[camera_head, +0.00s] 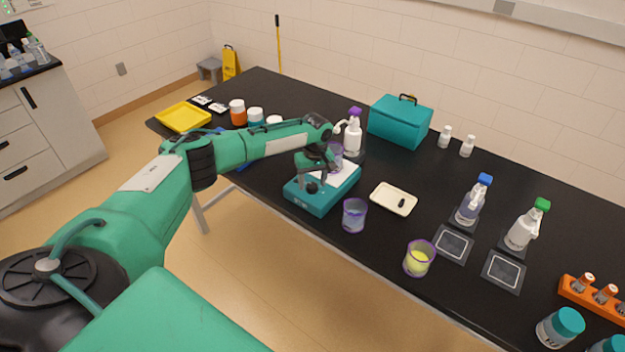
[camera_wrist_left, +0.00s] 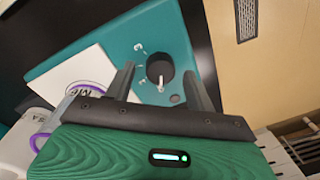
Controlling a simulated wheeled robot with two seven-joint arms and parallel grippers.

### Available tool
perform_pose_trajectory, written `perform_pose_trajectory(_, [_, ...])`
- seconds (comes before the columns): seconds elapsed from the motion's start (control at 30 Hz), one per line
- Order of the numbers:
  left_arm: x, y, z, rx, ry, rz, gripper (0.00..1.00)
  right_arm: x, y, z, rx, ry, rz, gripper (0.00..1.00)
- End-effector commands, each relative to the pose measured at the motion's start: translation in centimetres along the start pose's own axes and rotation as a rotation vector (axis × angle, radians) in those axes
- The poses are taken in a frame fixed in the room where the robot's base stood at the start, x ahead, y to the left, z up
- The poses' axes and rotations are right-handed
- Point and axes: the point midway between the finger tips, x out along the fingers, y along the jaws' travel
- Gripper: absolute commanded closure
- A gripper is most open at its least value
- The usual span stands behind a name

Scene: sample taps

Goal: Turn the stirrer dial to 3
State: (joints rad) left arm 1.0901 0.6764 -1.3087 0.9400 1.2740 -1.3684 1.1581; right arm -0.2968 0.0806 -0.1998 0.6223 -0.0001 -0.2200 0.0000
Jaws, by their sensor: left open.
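The teal stirrer (camera_head: 318,204) stands near the front edge of the black table with a white top plate. Its round black dial (camera_wrist_left: 158,66) is on the teal face in the left wrist view. A white pointer mark on the dial points toward the gripper body; the small white markings around it are too small to read. My left gripper (camera_head: 313,177) is open just above the dial. In the wrist view one finger is on each side of the dial, with gaps; contact cannot be told. My right gripper is not in view.
A purple-rimmed beaker (camera_head: 354,215) stands close right of the stirrer, and another (camera_head: 336,152) is on its plate. A white bottle (camera_head: 353,136) stands behind. A cream tray (camera_head: 394,199) and a beaker of yellow liquid (camera_head: 419,259) are further right.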

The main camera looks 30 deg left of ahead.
Motion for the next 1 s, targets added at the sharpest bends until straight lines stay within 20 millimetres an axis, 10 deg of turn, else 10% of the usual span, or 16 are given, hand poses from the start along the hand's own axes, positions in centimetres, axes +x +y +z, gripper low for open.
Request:
perform_pose_trajectory(0.4, [0.91,-0.02,-0.04,-0.001,0.001,0.001,0.45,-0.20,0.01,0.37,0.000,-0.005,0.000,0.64])
perform_pose_trajectory(0.63, [0.89,-0.03,-0.04,-0.001,0.001,0.000,0.90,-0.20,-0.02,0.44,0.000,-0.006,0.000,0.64])
perform_pose_trajectory(1.0, [0.87,-0.06,-0.01,0.049,0.004,-0.001,0.89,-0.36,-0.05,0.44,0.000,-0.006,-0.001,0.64])
